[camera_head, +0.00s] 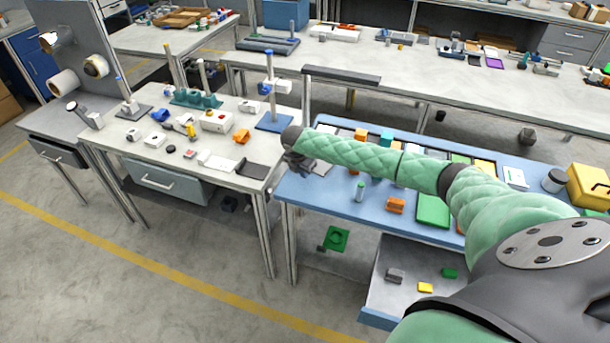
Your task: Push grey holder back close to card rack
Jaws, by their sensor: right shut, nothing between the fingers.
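My right arm reaches in from the right across the blue table (340,205). Its gripper (297,165) is small and dark, shut and empty, at the table's left end. A grey piece (320,168), perhaps the grey holder, lies right beside the gripper; I cannot tell whether they touch. A row of coloured cards or blocks, perhaps the card rack (361,134), runs along the back of the blue table and is partly hidden by my arm. My left gripper is not in view.
A white bench (205,178) with small parts stands left. Below is an open drawer (385,293).

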